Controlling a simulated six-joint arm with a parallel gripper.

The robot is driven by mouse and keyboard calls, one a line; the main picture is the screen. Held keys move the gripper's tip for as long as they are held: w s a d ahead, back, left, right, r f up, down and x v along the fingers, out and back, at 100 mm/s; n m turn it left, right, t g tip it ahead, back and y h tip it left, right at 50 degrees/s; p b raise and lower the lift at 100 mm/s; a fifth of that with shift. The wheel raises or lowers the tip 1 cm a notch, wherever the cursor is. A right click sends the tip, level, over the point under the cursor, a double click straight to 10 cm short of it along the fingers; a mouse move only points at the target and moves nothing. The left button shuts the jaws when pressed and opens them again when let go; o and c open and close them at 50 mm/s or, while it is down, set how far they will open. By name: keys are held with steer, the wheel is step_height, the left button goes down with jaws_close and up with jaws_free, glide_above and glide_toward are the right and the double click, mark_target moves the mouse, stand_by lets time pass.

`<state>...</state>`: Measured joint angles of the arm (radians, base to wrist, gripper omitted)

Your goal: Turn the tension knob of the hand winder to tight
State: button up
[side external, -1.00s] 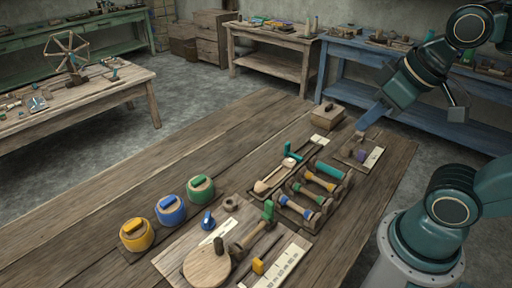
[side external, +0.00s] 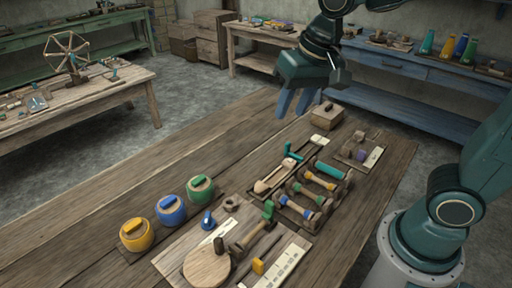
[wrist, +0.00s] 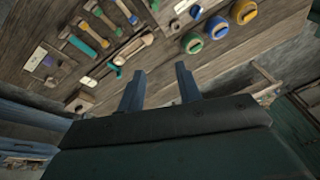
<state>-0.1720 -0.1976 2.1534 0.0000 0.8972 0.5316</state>
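The likely hand winder is on a wooden board (side external: 178,252) at the table's front, with a round wooden disc (side external: 205,268) and a dark upright peg. A small blue knob (side external: 207,221) stands behind the disc beside a pale strip; I take it as the tension knob, but its setting is too small to read. It also seems to show at the top of the wrist view (wrist: 195,12). My gripper (side external: 292,112) hangs above the table's far part, well away from the knob. In the wrist view its two blue fingers (wrist: 160,72) are apart with nothing between them.
Yellow, blue and green lidded pots (side external: 171,210) stand left of the board. A green-ended tool (side external: 268,211), a rack of colored spools (side external: 305,200) and a lidded wooden box (side external: 326,115) are also on the table. The table's left strip is clear.

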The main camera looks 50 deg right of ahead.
steer(key=w+a+f+m+g, duration=0.2)
steer(key=w+a+f+m, duration=0.1)
steer(key=w+a+f, duration=0.4)
steer(key=m+g, duration=0.1)
steer(key=m, duration=0.2)
glide_above(207, 217)
step_height(207, 217, down, 10)
steer(key=shift+h, duration=0.3)
step_height(207, 217, down, 14)
steer(key=shift+r, duration=0.15)
jaws_close()
